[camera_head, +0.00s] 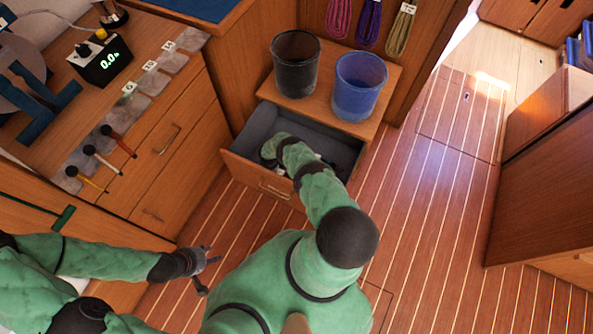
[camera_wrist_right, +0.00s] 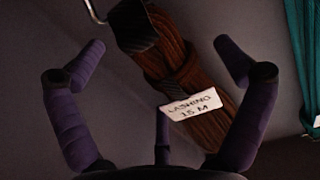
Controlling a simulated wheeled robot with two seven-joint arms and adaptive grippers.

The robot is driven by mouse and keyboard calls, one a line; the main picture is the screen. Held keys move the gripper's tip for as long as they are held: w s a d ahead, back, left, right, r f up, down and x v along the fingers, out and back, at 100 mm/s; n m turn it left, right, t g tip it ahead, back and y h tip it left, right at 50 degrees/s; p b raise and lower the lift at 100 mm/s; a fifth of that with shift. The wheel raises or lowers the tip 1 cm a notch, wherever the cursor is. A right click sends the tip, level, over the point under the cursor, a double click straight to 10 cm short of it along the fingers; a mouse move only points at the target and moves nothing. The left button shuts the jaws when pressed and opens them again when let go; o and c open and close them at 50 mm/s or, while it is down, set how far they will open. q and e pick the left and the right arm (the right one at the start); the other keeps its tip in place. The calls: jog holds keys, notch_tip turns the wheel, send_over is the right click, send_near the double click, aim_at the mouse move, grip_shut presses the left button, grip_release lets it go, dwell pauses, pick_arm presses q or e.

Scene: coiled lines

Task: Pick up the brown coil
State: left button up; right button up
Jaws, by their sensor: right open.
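The brown coil (camera_wrist_right: 172,55) shows in the right wrist view, a bundle of reddish-brown line with dark wraps and a white tag reading "LASHING 15 M". My right gripper (camera_wrist_right: 162,62) is open, its purple-grey fingers spread on either side of the coil in that view; I cannot tell whether they touch it. In the head view my right arm reaches down into an open drawer (camera_head: 237,161), and the coil is hidden there. My left gripper (camera_head: 207,271) is open and empty above the floor.
A teal coil (camera_wrist_right: 304,50) lies right of the brown one. A black bin (camera_head: 296,65) and a blue bin (camera_head: 361,88) stand on the cabinet above the drawer. Pink (camera_head: 338,18), purple (camera_head: 370,22) and olive (camera_head: 400,32) coils hang behind. Floor (camera_head: 440,190) at right is clear.

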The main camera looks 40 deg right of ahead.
jog(key=shift+r, duration=0.1)
jog(key=c, duration=1.7)
